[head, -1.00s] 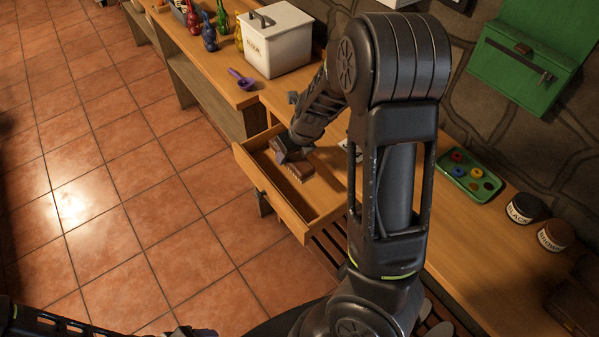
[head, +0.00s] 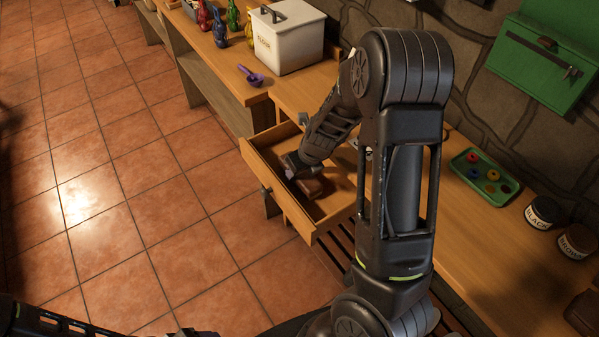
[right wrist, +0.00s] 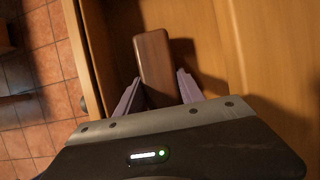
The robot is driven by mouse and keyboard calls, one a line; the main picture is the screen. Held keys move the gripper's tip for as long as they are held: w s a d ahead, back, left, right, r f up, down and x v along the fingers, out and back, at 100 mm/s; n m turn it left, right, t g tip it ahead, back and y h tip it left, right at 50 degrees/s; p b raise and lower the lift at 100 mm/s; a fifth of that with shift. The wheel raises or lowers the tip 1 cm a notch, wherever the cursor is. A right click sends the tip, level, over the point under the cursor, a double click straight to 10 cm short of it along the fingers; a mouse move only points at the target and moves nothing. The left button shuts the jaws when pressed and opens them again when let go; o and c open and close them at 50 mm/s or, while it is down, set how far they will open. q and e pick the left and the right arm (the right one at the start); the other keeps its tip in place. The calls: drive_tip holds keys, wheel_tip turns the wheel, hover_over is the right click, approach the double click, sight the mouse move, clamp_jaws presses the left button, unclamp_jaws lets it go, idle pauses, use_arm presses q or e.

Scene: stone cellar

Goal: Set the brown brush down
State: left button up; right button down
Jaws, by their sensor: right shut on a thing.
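The brown brush (right wrist: 155,58) shows in the right wrist view as a smooth brown block between my right fingers. In the head view the brush (head: 311,187) is partly covered by my right gripper (head: 293,171), low inside the open drawer (head: 277,197). My right gripper (right wrist: 157,92) is shut on the brush. I cannot tell whether the brush touches the drawer floor.
My right arm hides part of the bench.

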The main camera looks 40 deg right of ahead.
drive_tip(key=c, duration=0.7)
unclamp_jaws()
drive_tip(key=shift+p+v, duration=3.7)
drive_tip(key=shift+v, duration=2.35)
drive_tip(key=shift+a, duration=0.1)
